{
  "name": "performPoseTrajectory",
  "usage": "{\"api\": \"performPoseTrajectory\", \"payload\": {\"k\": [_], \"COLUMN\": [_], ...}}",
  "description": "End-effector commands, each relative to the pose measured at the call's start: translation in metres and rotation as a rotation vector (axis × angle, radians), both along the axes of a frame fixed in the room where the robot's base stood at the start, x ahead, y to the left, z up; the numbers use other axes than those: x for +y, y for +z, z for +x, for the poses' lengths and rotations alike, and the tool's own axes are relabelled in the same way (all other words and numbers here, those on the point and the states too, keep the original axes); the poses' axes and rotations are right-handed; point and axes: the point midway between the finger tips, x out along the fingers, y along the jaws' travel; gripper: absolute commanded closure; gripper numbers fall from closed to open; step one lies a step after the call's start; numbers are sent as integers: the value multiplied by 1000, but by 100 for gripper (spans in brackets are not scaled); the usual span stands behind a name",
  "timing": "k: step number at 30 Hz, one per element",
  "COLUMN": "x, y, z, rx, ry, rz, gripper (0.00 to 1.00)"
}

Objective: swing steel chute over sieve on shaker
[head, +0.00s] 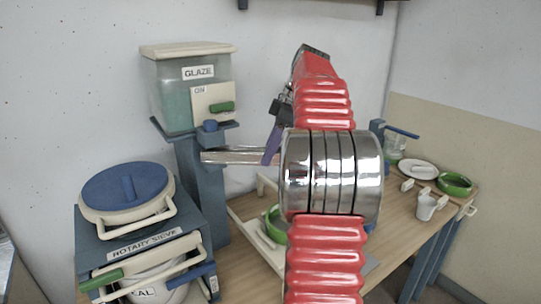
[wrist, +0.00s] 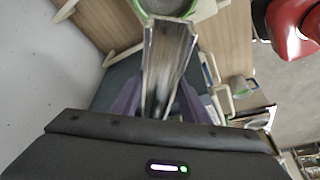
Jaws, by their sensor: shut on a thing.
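The steel chute (head: 235,156) is a bright open trough running left from my gripper (head: 272,148) towards the blue post under the glaze tank (head: 190,88). In the wrist view the chute (wrist: 168,62) lies between the purple fingers of my gripper (wrist: 165,105), which is shut on it. A green-rimmed round sieve (head: 273,226) sits on a cream-framed stand, the shaker (head: 245,230), on the bench, mostly hidden by my arm. In the wrist view the chute's far end overlaps the sieve's green rim (wrist: 208,10); the height between them cannot be told.
A rotary sieve unit (head: 145,240) with a blue lid (head: 127,188) stands at left. A wall stands close behind.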

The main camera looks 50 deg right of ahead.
Motion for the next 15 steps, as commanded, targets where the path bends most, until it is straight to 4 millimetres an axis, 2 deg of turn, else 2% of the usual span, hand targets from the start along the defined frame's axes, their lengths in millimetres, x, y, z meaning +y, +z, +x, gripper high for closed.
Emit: {"api": "performPoseTrajectory", "payload": {"k": [6, 15], "x": [-3, -4], "y": [0, 1], "z": [11, 15], "rx": [0, -4], "ry": [62, 83], "rz": [-1, -7], "gripper": [100, 99]}}
